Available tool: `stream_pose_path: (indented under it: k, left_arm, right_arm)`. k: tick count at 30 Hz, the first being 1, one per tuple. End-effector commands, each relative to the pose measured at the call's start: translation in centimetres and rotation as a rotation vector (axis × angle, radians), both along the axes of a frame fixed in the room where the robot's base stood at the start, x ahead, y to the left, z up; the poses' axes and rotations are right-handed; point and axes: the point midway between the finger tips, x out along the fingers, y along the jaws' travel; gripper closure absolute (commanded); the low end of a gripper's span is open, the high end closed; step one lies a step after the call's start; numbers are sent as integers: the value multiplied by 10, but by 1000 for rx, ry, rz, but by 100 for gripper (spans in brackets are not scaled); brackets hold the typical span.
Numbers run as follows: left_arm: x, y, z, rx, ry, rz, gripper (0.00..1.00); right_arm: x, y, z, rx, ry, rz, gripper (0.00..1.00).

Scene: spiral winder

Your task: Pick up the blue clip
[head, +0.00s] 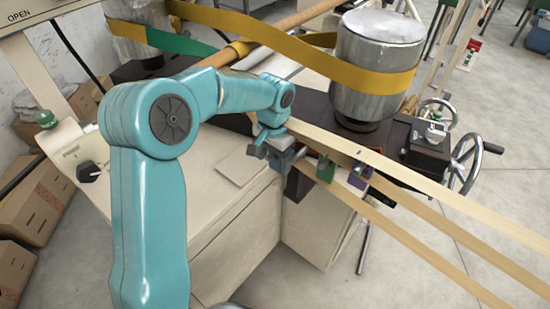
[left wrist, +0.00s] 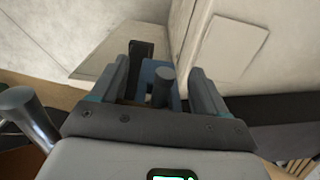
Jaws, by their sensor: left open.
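The blue clip (left wrist: 147,71) shows in the left wrist view between the two fingers of my left gripper (left wrist: 162,76). A dark round peg and a dark upright piece stand at the clip and hide part of it. The fingers stand apart on either side, with a gap visible at the right finger. In the head view my left gripper (head: 271,147) is at the machine's front edge, over the blue clip (head: 287,162), which it partly covers. Whether the fingers touch the clip is unclear. My right gripper is out of view.
A green clip (head: 326,169) and a purple clip (head: 358,179) sit to the right along the same edge. Tan strips (head: 420,183) run past them to the right. A metal drum (head: 378,62) with a yellow band stands behind. A handwheel (head: 466,162) is at right.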

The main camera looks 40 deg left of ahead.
Motion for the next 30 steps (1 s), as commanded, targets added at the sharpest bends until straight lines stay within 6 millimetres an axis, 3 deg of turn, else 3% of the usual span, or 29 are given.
stream_pose_path:
  k: [2, 7, 8, 20, 26, 30]
  left_arm:
    - [0, 0, 0, 0, 0, 0, 26]
    - [0, 0, 0, 0, 1, 0, 78]
    - [0, 0, 0, 0, 1, 0, 81]
    - [0, 0, 5, 0, -2, 0, 81]
    - [-30, 3, 4, 0, 0, 1, 81]
    - [-61, 5, 4, 1, -1, 1, 81]
  right_arm:
    - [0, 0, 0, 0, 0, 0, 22]
    - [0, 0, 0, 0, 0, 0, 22]
    - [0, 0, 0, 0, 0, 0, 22]
    - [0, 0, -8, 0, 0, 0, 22]
    - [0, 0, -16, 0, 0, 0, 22]
    - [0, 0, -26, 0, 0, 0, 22]
